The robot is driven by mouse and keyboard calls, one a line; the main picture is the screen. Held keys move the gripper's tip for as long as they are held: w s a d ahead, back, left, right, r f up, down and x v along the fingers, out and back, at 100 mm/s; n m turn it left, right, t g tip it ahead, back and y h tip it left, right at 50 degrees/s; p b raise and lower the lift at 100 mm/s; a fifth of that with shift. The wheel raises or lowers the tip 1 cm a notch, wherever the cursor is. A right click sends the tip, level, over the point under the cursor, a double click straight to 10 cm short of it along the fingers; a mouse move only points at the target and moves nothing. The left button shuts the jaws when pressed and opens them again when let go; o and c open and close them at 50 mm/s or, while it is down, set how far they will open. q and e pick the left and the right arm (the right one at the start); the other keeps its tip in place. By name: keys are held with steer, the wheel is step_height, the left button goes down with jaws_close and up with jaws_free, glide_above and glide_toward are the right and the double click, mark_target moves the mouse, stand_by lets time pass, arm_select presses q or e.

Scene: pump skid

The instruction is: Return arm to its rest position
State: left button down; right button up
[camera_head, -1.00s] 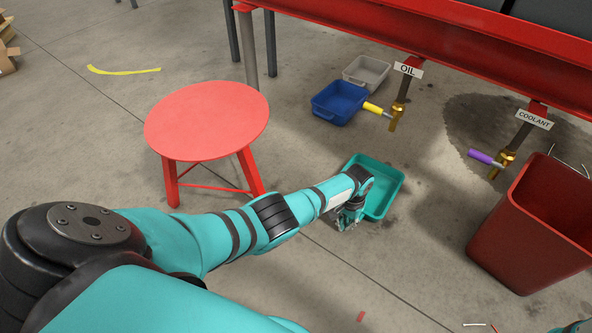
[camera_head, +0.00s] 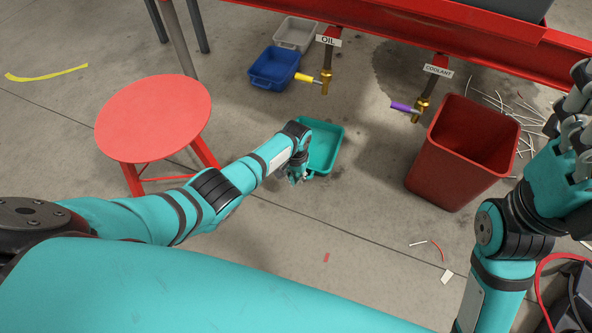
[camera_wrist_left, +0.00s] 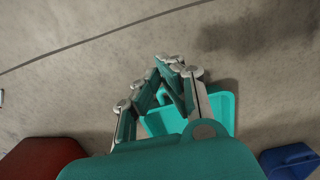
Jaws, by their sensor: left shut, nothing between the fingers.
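My left arm reaches out from the left in the head view. Its gripper (camera_head: 297,178) points down at the near left side of the teal tray (camera_head: 333,150) on the floor. The gripper is shut and empty. In the left wrist view its fingertips (camera_wrist_left: 174,63) come together, with part of the teal tray (camera_wrist_left: 222,108) behind the fingers. I cannot tell whether they touch the tray. My right arm is raised at the right edge of the head view, its gripper (camera_head: 575,110) partly cut off; I cannot tell its jaw state.
A red stool (camera_head: 155,115) stands left of my left forearm. A blue tray (camera_head: 273,70) and a grey tray (camera_head: 296,33) lie below the red skid beam (camera_head: 400,35). Yellow-handled oil and purple-handled coolant valves hang there. A dark red bin (camera_head: 450,170) stands at right.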

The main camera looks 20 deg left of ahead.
arm_select(q)
steer(key=shift+r, duration=0.4)
